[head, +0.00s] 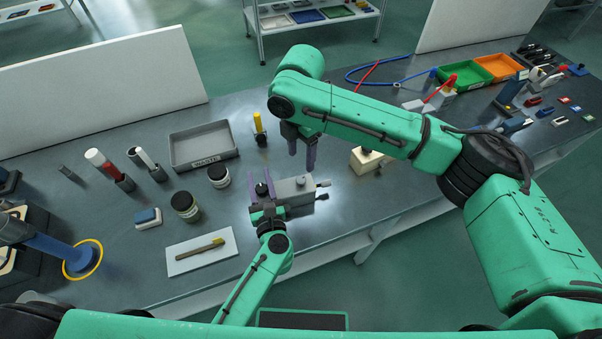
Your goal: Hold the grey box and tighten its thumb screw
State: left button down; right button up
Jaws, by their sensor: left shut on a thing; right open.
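The grey box (293,192) lies on the dark workbench near the front edge. A small stem with a knob, seemingly the thumb screw (322,184), sticks out of its right end. My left gripper (264,190) reaches up from the front and is shut on the left end of the grey box, partly hiding that end. My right gripper (301,158) points down with its fingers apart and empty. It appears above and behind the grey box, apart from it; its exact height is hard to tell.
A grey waste tray (203,150), a yellow-handled tool (259,128), jars (185,205) and a white board with a brush (201,252) are to the left. A cream block (366,160) stands right of the box under my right arm. Green (470,75) and orange (500,66) bins sit farther right.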

aim_at(301, 179)
notch_tip(301, 179, down, 9)
jog(key=shift+r, duration=0.15)
grip_shut()
jog(key=m, duration=0.4)
jog(key=shift+m, duration=0.3)
grip_release()
